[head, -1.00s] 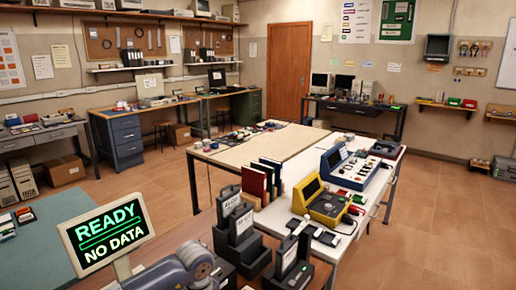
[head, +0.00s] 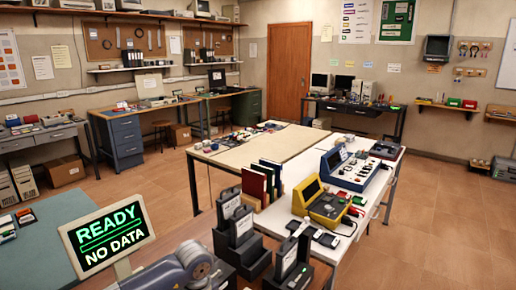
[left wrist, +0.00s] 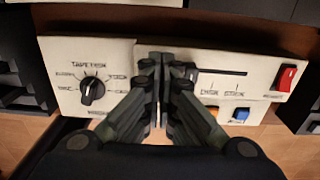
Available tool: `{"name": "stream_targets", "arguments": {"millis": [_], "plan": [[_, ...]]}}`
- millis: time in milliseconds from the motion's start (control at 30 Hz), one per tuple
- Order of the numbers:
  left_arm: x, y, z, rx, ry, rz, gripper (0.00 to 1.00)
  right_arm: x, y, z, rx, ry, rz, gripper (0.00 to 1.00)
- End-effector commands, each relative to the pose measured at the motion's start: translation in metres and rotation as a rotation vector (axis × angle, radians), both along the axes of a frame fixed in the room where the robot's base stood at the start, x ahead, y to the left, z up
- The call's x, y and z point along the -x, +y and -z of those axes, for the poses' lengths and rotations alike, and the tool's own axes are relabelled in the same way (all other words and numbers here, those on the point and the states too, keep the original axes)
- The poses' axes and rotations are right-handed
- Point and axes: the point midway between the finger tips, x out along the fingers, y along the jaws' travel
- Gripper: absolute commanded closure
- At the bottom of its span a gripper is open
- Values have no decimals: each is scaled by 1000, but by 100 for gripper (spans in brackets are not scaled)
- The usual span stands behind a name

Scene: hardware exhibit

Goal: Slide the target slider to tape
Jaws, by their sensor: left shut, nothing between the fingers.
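In the left wrist view a pale control panel (left wrist: 72,52) carries a round black knob (left wrist: 92,90) on its left part. A dark horizontal slider slot (left wrist: 222,72) runs across its right part, with small blurred labels under it. My left gripper (left wrist: 158,62) is shut and empty, with its fingertips in front of the panel by the slot's left end. The fingers hide part of the panel there. Whether they touch the slider handle I cannot tell. The head view shows my left arm at the bottom, but not its gripper. My right gripper is in neither view.
A red switch (left wrist: 287,76), a blue button (left wrist: 240,114) and an orange button (left wrist: 212,110) sit right of my fingers. In the head view a READY / NO DATA sign (head: 106,238) stands left of my arm. A yellow device (head: 326,205) is on the white table.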

Motion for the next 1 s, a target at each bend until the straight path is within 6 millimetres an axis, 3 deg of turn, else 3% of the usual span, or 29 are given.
{"name": "stream_targets", "arguments": {"millis": [33,500,1000], "plan": [[0,0,-10,0,-1,0,100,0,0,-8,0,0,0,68],[0,0,-56,1,-1,0,100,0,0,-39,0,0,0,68],[0,0,-59,0,0,0,100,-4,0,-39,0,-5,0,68]]}}
